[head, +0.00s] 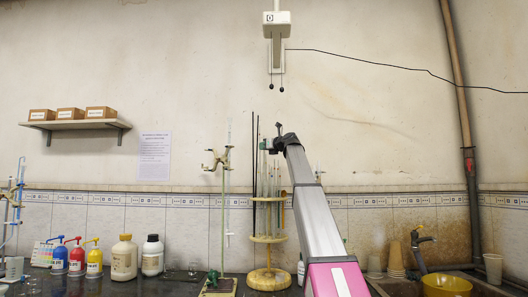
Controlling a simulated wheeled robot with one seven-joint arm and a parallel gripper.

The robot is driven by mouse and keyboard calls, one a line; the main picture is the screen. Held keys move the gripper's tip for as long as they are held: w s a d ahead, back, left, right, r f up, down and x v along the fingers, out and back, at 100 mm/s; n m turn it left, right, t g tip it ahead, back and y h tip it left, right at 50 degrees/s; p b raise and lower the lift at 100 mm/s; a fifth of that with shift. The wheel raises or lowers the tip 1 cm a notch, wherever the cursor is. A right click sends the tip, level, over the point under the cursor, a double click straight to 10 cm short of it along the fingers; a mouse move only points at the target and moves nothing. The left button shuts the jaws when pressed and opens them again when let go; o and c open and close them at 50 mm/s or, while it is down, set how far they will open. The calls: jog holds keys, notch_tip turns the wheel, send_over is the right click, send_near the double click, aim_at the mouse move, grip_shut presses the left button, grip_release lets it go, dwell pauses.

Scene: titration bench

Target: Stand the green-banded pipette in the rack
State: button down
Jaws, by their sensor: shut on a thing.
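The round wooden rack (268,239) stands on the bench at the centre, with an upper disc and a wider base (269,280). Several thin upright rods and pipettes stand in it. My gripper (268,145) is above the rack, at the end of my arm coming from the lower right. It is shut on a thin upright pipette (264,170), with a greenish patch near the jaws that looks like its green band. The pipette's lower end is lost among the other rods, so I cannot tell whether it is inside the rack.
A burette stand (222,160) with a clamp is close left of the rack. Several bottles, including a yellow one (94,261), stand farther left. A sink with a yellow bowl (446,285) and cups (395,254) are at right.

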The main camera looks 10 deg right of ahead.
jog(key=shift+r, duration=4.2)
